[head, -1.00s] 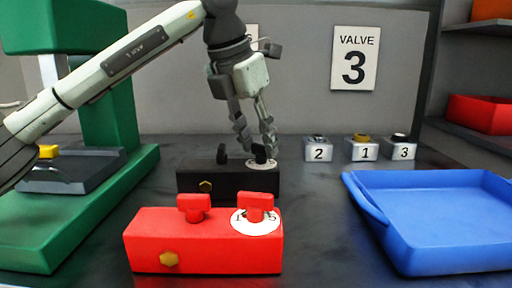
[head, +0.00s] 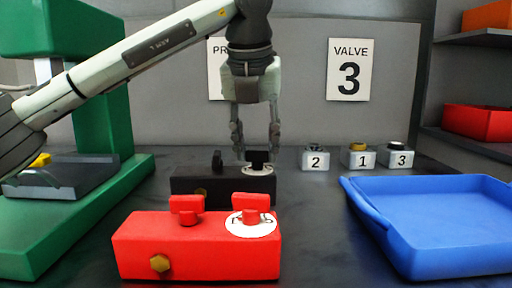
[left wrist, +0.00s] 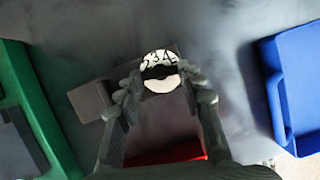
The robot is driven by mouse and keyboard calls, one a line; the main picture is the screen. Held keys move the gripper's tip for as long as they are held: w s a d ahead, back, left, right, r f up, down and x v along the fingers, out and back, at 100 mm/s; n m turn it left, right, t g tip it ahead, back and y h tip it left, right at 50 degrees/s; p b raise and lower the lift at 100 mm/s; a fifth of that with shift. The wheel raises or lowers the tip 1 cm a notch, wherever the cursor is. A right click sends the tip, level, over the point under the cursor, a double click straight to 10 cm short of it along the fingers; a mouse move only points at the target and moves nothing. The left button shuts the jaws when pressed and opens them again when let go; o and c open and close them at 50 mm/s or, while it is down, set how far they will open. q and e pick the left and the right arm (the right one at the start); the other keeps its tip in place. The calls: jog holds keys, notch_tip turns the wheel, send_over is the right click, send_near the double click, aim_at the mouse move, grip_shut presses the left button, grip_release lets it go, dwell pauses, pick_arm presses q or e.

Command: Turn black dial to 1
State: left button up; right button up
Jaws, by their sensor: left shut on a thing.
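The black block (head: 222,186) stands behind the red block. The black dial (head: 258,157) is at its right end, on a white numbered disc. My left gripper (head: 256,152) comes down on the dial from above, its fingers shut on it from both sides. In the left wrist view the dial (left wrist: 158,72) is a dark bar across the white disc (left wrist: 161,84), between the fingertips (left wrist: 160,80). The digits 2, 3 and 4 show on the disc's upper edge. I cannot see a 1 on it or read the dial's setting. My right gripper is not in view.
A red block (head: 200,250) with two red knobs stands close in front. A blue tray (head: 445,245) lies to the right, a green press (head: 100,120) to the left. Small numbered blocks (head: 362,159) stand behind the tray. A "VALVE 3" sign hangs on the back wall.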

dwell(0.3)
pick_arm(q)
jog(key=o, duration=1.2)
jog(key=shift+r, duration=0.1)
jog(key=v, duration=1.2)
